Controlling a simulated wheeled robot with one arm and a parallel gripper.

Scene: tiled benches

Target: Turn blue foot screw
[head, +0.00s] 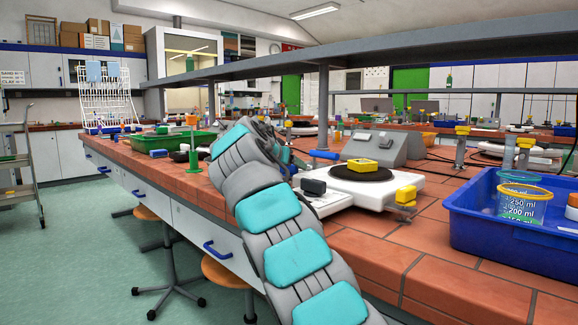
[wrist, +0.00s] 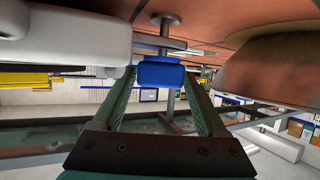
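In the wrist view the blue foot screw (wrist: 161,74) is a small blue block near the middle, beside a white rounded body (wrist: 70,35). My gripper (wrist: 161,76) has its two green fingers apart, one on each side of the screw near the tips. Whether either finger touches it is unclear. In the head view my arm covers the gripper and I cannot make out the foot screw. A white balance (head: 360,187) with a round dark plate stands on the tiled bench just right of my arm.
A blue tray (head: 512,228) holding beakers stands at the right. A grey shelf (head: 380,53) runs above the bench. A green tray (head: 172,141) is farther left.

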